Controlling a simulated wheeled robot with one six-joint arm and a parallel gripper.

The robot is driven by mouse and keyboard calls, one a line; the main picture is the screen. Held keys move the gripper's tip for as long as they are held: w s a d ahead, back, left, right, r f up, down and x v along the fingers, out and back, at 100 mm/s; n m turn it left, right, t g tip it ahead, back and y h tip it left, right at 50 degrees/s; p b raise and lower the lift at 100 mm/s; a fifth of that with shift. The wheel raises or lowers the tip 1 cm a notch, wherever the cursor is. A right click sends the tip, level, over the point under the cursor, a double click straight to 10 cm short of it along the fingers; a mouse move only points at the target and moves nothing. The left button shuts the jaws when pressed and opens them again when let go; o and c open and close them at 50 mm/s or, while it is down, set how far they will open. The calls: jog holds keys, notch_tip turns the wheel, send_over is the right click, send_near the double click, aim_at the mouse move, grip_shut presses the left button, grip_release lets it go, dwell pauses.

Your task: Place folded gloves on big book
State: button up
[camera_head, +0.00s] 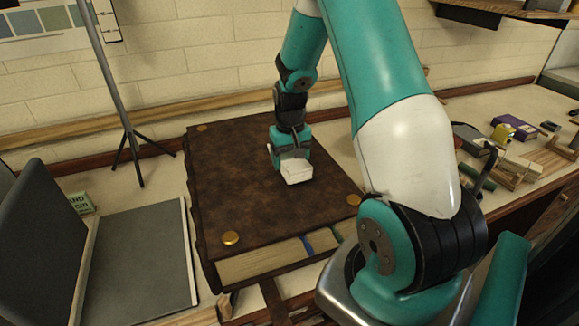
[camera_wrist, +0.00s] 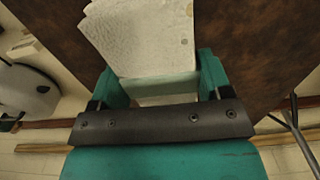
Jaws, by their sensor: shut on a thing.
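The big book (camera_head: 235,165) lies flat on the bench, with a brown leather-like cover, brass studs and pale page edges. The folded gloves (camera_head: 297,171) show as a small white block at my gripper (camera_head: 290,165), over the middle of the cover. In the wrist view the white folded gloves (camera_wrist: 140,35) sit between the two teal fingers of my gripper (camera_wrist: 160,85), which is shut on them. The brown cover (camera_wrist: 245,40) fills the background there. I cannot tell whether the gloves touch the cover.
A grey open folder or case (camera_head: 140,265) lies left of the book, beside a small green box (camera_head: 80,203). A thin tripod stand (camera_head: 128,130) rises behind it. Wooden blocks (camera_head: 515,168) and a yellow item (camera_head: 503,132) lie on the bench at right. A brick wall closes the back.

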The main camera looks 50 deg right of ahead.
jog(key=shift+f+p, duration=0.35)
jog(key=shift+f, duration=1.6)
jog(key=shift+f, duration=0.15)
jog(key=o, duration=0.9)
